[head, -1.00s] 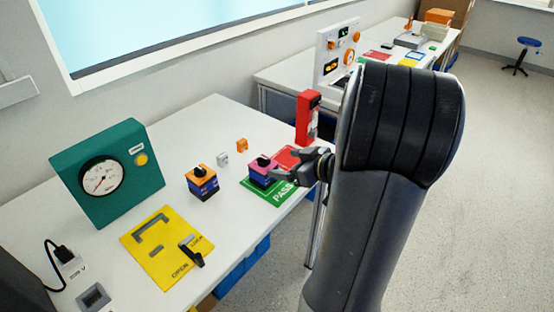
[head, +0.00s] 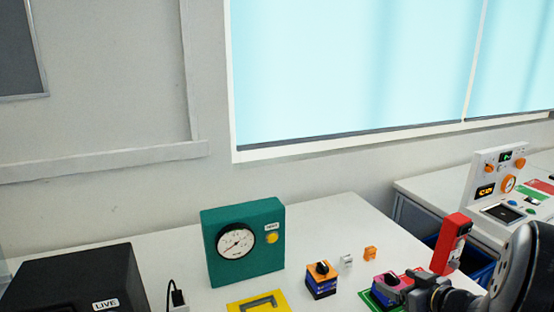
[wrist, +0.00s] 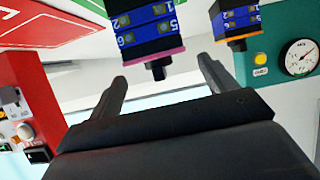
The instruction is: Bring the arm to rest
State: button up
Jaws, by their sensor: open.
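My gripper (head: 428,287) is at the lower right of the head view, close to the pink-topped rotary switch (head: 387,286). In the wrist view my gripper (wrist: 162,82) is open, with its two fingers apart and nothing between them. That view looks upside down. The pink-topped switch (wrist: 148,25) with its black knob shows just beyond the fingertips there; I cannot tell whether they touch. The orange-topped switch (head: 321,282) stands to its left in the head view and also shows in the wrist view (wrist: 236,20).
A teal gauge box (head: 243,243) and a black box marked LIVE (head: 75,282) stand on the white table (head: 345,215). A red device (head: 451,243) stands near my gripper. Small grey (head: 347,261) and orange (head: 370,254) blocks lie behind the switches. A second bench (head: 425,190) is at the right.

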aim_at(387, 273)
jog(key=x, duration=0.5)
jog(key=shift+f+b, duration=0.2)
jog(key=shift+b, duration=0.2)
jog(key=shift+r+p, duration=0.45)
jog(key=shift+r, duration=0.9)
